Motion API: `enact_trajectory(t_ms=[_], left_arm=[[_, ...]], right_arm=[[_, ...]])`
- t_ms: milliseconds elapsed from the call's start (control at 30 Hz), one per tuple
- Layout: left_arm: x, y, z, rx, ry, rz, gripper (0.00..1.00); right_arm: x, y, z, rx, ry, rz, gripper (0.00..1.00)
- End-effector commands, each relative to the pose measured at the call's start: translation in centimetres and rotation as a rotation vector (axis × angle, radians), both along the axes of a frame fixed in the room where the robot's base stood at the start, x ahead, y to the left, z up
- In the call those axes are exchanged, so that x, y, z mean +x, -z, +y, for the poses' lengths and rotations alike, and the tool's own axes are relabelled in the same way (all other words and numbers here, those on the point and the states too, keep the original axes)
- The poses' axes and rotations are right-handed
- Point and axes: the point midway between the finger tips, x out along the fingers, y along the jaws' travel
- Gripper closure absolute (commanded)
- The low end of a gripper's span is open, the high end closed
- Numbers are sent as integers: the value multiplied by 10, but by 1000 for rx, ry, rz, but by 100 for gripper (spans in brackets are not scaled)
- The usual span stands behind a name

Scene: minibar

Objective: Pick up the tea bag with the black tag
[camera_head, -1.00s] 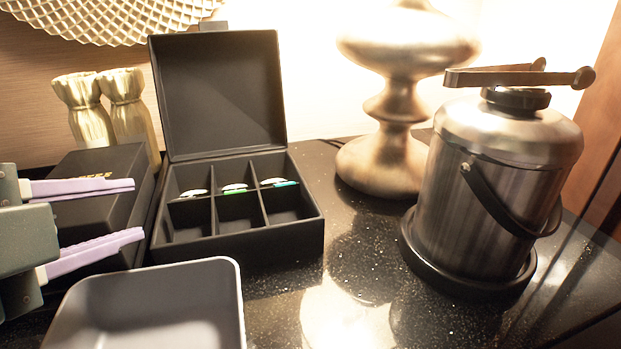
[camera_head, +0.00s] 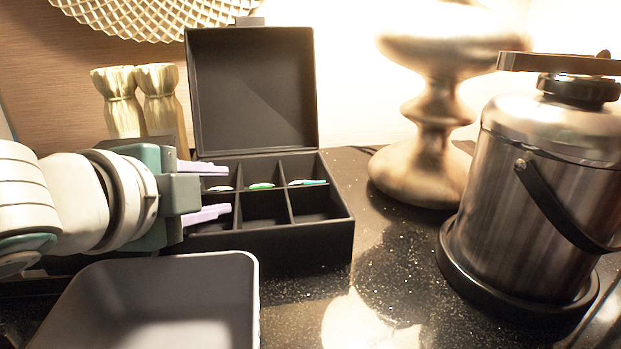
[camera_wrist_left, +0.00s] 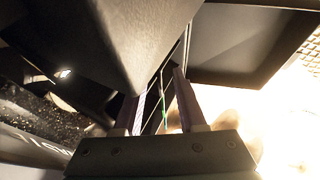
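The black tea box (camera_head: 290,240) stands open, with its lid upright at the back and its inside split into compartments. Several tea bags show edge-on in the back row. The left one (camera_head: 222,188) is pale and partly hidden by my gripper; I cannot clearly make out its tag colour. The middle one (camera_head: 262,186) has a green edge and the right one (camera_head: 307,182) a teal edge. My left gripper (camera_head: 225,190) is open and empty, its two lilac fingers over the box's left compartments. The fingers also show apart in the left wrist view (camera_wrist_left: 160,108). My right gripper is out of view.
A dark tray (camera_head: 160,300) lies in front of the box. A metal ice bucket (camera_head: 540,190) with tongs (camera_head: 560,63) stands at right, and a metallic lamp base (camera_head: 425,175) behind. Gold vases (camera_head: 140,100) stand back left.

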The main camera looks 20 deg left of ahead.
Motion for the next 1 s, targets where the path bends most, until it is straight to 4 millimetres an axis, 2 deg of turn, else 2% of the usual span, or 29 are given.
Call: enact_trajectory(t_ms=[233, 500, 600, 1000], left_arm=[[1, 1, 0, 0, 0, 1, 61], [1, 1, 0, 0, 0, 1, 92], [1, 1, 0, 0, 0, 1, 100], [1, 1, 0, 0, 0, 1, 100]], right_arm=[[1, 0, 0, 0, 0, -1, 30], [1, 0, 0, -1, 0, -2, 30], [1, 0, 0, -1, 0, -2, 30], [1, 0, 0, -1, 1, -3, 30]])
